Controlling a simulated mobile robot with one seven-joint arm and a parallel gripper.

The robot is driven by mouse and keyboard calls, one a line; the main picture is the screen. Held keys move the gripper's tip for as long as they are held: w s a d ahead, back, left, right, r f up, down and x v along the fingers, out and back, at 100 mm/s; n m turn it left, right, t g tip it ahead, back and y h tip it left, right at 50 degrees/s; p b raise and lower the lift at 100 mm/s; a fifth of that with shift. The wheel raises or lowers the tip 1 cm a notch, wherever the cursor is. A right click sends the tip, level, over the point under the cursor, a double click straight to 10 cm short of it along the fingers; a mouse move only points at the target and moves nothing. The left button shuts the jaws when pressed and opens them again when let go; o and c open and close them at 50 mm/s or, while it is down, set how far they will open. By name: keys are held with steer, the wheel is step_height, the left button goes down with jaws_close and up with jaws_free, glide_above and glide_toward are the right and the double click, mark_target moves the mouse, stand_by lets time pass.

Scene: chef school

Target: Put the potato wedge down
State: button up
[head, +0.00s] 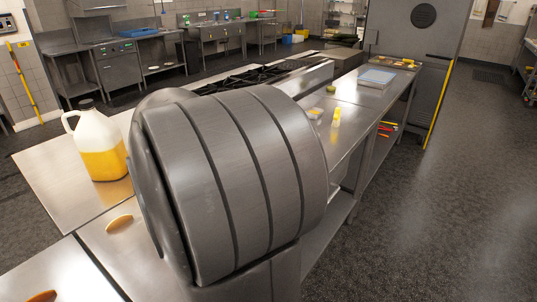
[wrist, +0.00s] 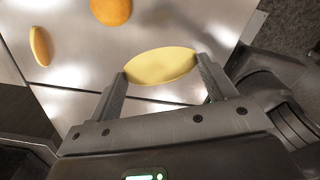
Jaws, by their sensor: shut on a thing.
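My gripper (wrist: 160,72) is shut on a pale yellow potato wedge (wrist: 160,62) in the wrist view. The wedge lies crosswise between the two fingertips. Bright metal counter (wrist: 75,95) shows behind it; I cannot tell whether the wedge touches it. Another wedge-shaped yellow-orange piece (wrist: 40,46) lies on the counter at the upper left. In the head view my own arm fills the middle and hides my gripper and the held wedge. One wedge-shaped piece (head: 119,222) lies on the near steel counter (head: 100,240) there.
A jug of yellow liquid (head: 100,150) stands on the counter left of my arm. A round orange item (wrist: 110,10) lies at the wrist view's top. A black stove top (head: 250,78), a yellow bottle (head: 336,117) and a pale tray (head: 377,78) are farther back. Open floor lies right.

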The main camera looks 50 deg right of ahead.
steer(key=shift+s+d+m, duration=0.2)
steer(key=shift+s+d, duration=0.1)
steer(key=shift+d, duration=0.25)
steer(key=shift+s+d+m, duration=0.2)
steer(key=shift+s+d, duration=0.1)
steer(key=shift+d, duration=0.25)
glide_above(150, 256)
step_height(150, 256, down, 7)
steer(key=shift+f, duration=2)
steer(key=o, duration=1)
steer(key=shift+f, duration=0.15)
